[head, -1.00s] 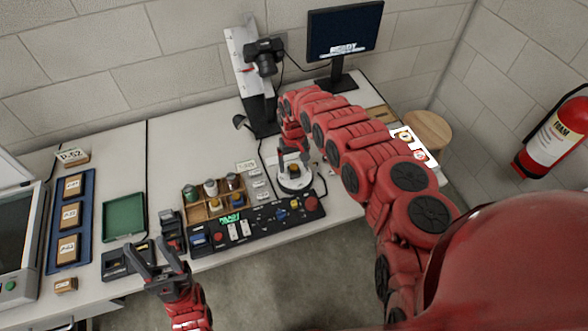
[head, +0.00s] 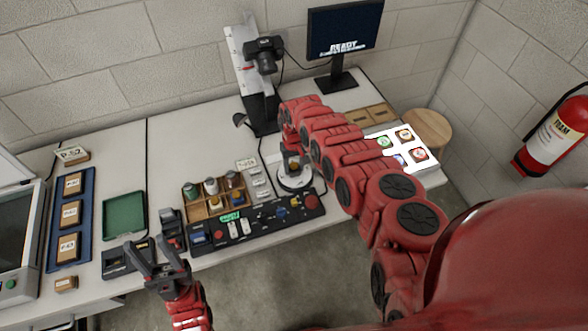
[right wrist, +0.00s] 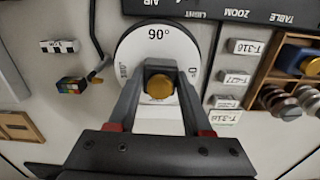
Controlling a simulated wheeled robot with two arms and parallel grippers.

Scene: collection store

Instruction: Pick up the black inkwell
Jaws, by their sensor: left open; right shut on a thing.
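The black inkwell (right wrist: 160,87) shows in the right wrist view as a round brass top with dark edges, between the fingertips of my right gripper (right wrist: 160,80). The gripper is shut on it, over the white turntable (right wrist: 133,50) with degree marks. In the head view the turntable (head: 296,180) stands behind the control panel, with my right gripper (head: 291,160) above it. The inkwell's lower body is hidden, and I cannot tell whether it touches the turntable. My left gripper (head: 146,242) is open and empty near the table's front edge, at the left.
A control panel (head: 262,222) lies in front of the turntable. A wooden compartment box (head: 203,212) with several small jars is to the left. Behind are a camera stand (head: 262,105) and a monitor (head: 343,30). A lit panel (head: 428,166) with badges is at the right.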

